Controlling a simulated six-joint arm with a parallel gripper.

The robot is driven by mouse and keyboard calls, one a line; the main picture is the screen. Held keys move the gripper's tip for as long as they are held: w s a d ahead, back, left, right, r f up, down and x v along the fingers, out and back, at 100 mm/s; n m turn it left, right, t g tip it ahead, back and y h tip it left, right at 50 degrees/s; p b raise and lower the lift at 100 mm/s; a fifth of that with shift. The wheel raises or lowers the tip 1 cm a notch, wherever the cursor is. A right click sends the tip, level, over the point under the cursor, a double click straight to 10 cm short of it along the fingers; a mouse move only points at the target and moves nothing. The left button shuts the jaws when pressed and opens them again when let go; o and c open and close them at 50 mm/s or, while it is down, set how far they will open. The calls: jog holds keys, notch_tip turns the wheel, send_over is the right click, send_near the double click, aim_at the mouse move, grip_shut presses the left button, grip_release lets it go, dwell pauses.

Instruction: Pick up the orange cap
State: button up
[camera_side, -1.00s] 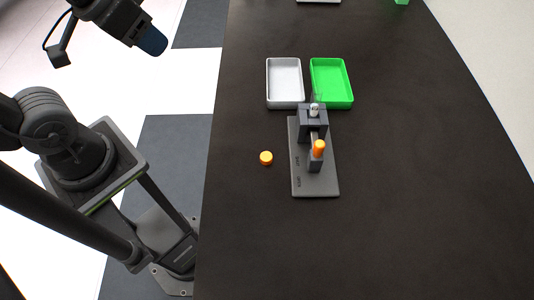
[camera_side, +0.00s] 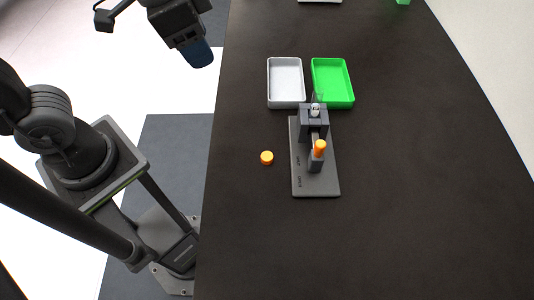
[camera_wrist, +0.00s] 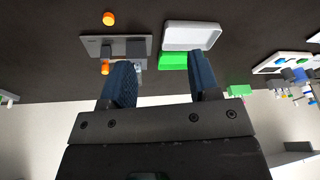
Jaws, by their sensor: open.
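The orange cap (camera_side: 267,157) lies on the dark table, just left of the grey fixture plate (camera_side: 316,186). It also shows near the top of the wrist view (camera_wrist: 109,18). A second orange piece (camera_side: 319,147) sits on top of a small grey post on the fixture; it shows lower in the wrist view (camera_wrist: 105,69). My gripper (camera_side: 198,54) is at the upper left in the side view, left of the table edge and far from the cap. Its blue fingers (camera_wrist: 162,80) are apart with nothing between them.
A white tray (camera_side: 271,101) and a green tray (camera_side: 350,101) stand side by side behind the fixture. A grey block with a clear-topped part (camera_side: 313,122) is on the fixture's back half. The table is bare right of the fixture and in front.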

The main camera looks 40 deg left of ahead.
jog(key=w+d+f+m+g, duration=0.2)
jog(key=d+m, duration=0.2)
jog(key=d, duration=0.3)
jog(key=m+g, duration=0.1)
jog(key=m, duration=0.2)
send_over(267, 156)
notch_tip(267, 156, down, 4)
jog(key=shift+y, duration=0.4)
notch_tip(267, 156, down, 14)
jog(key=shift+r, duration=0.2)
jog(key=c, duration=1)
jog(key=shift+r, duration=0.15)
